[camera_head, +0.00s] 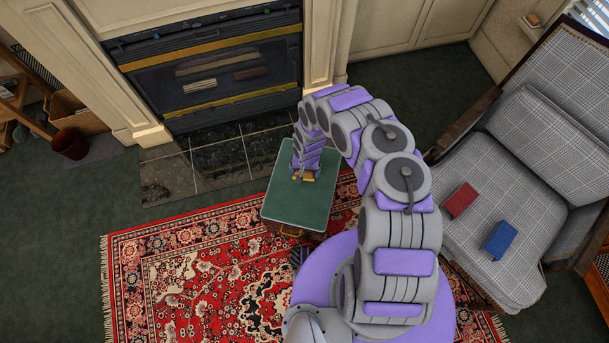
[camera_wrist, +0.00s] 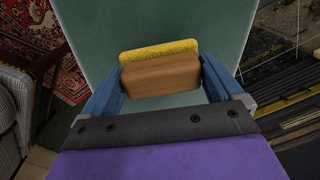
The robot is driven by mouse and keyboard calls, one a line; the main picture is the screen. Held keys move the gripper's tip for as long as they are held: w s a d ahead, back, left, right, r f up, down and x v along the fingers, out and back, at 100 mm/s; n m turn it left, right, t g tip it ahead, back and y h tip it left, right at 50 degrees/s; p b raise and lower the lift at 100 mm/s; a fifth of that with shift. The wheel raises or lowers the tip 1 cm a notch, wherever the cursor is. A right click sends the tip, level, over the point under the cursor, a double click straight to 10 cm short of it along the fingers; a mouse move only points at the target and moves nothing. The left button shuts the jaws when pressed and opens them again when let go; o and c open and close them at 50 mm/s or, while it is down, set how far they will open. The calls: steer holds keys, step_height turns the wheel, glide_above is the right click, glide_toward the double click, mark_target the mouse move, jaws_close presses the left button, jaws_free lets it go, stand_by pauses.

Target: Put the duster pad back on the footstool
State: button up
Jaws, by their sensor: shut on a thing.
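The duster pad (camera_wrist: 160,76) is a brown wooden block with a yellow layer along its far side. It sits between the blue fingers of my gripper (camera_wrist: 162,70) in the wrist view, and the gripper is shut on it. The footstool (camera_head: 298,216) has a green top and stands on the rug's edge, in front of the hearth. My gripper (camera_head: 303,177) points down over the footstool's top in the head view, hiding most of the pad. The green top (camera_wrist: 98,33) fills the area behind the pad in the wrist view. I cannot tell whether the pad touches it.
A fireplace (camera_head: 215,75) with a stone hearth (camera_head: 215,158) lies beyond the footstool. A checked armchair (camera_head: 520,165) at the right holds a red book (camera_head: 459,200) and a blue book (camera_head: 499,241). A patterned rug (camera_head: 190,275) spreads at the left. A basket (camera_head: 72,112) stands far left.

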mark_target(304, 174)
steer(key=f+b, duration=0.1)
steer(key=f, duration=0.1)
steer(key=f+b, duration=0.1)
steer(key=shift+a+f, duration=0.2)
steer(key=shift+f, duration=0.15)
steer(key=shift+r, duration=0.1)
steer(key=o, duration=0.5)
steer(key=shift+o, duration=0.4)
steer(key=shift+d, duration=0.1)
steer(key=r+p, duration=0.2)
steer(key=r, duration=0.2)
steer(key=r+p, duration=0.2)
steer(key=r, duration=0.2)
steer(key=r+p, duration=0.3)
steer(key=r, duration=0.1)
steer(key=shift+d, duration=0.25)
